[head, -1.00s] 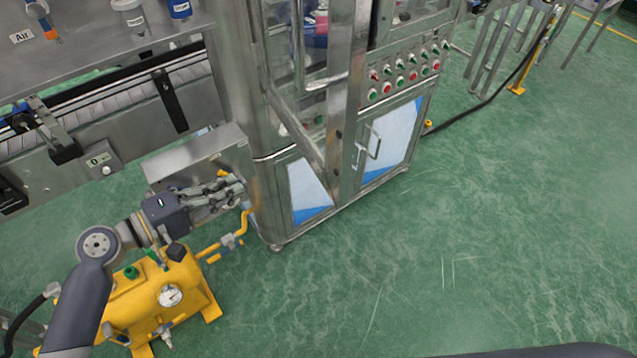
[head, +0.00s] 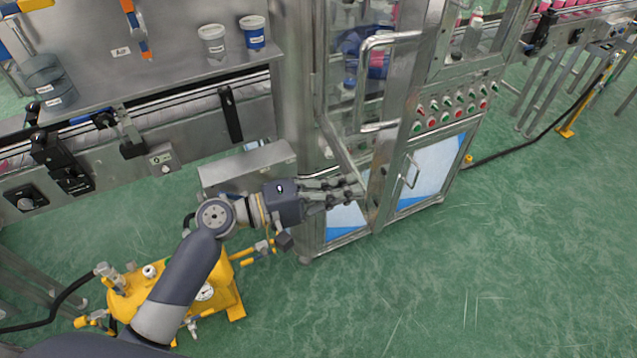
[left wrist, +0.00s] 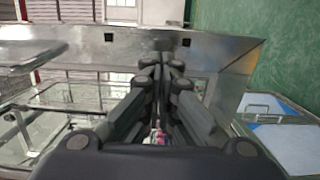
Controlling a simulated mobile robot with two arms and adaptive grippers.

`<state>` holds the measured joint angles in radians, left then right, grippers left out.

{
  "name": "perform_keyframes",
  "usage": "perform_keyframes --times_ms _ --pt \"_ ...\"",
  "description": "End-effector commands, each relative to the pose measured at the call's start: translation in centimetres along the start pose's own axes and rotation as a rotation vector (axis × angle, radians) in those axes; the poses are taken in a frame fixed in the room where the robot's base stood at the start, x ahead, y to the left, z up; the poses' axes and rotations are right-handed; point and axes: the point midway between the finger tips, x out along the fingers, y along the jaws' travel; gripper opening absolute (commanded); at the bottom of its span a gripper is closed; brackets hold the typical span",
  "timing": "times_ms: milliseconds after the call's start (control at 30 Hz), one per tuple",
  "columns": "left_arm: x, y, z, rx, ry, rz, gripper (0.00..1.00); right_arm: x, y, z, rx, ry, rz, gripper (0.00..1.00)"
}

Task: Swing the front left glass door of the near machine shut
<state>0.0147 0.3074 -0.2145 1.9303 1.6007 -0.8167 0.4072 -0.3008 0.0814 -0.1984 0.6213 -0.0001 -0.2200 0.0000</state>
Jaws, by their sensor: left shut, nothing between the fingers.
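The near machine's front left glass door (head: 396,120) stands open, swung outward, with a metal frame and a long bar handle (head: 363,82). My left gripper (head: 360,191) is shut and empty, beside the door's lower free corner in the head view. I cannot tell for sure whether it touches the door. In the left wrist view the closed fingers (left wrist: 161,66) point at a broad metal frame bar (left wrist: 215,50) that crosses just beyond the tips. My right gripper is not in view.
Lower cabinet doors with blue-and-white panels (head: 432,172) sit under a button panel (head: 452,107). A yellow tank (head: 150,290) stands on the floor below my left arm. A conveyor (head: 180,112) runs at left.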

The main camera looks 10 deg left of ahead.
Motion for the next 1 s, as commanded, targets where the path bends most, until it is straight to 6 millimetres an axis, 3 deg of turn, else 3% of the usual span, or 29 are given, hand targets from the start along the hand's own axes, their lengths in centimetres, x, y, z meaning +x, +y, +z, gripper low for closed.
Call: perform_keyframes --times_ms 200,767,1000 --pt "2.0 0.2 0.0 0.0 0.001 0.001 0.0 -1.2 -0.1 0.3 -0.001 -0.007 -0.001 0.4" --pt "2.8 -0.1 0.0 0.0 -0.002 0.001 0.0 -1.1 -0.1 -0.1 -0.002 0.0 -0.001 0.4" --pt "5.9 0.0 -0.3 0.0 -0.019 0.003 0.0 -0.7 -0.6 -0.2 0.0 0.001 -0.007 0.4"
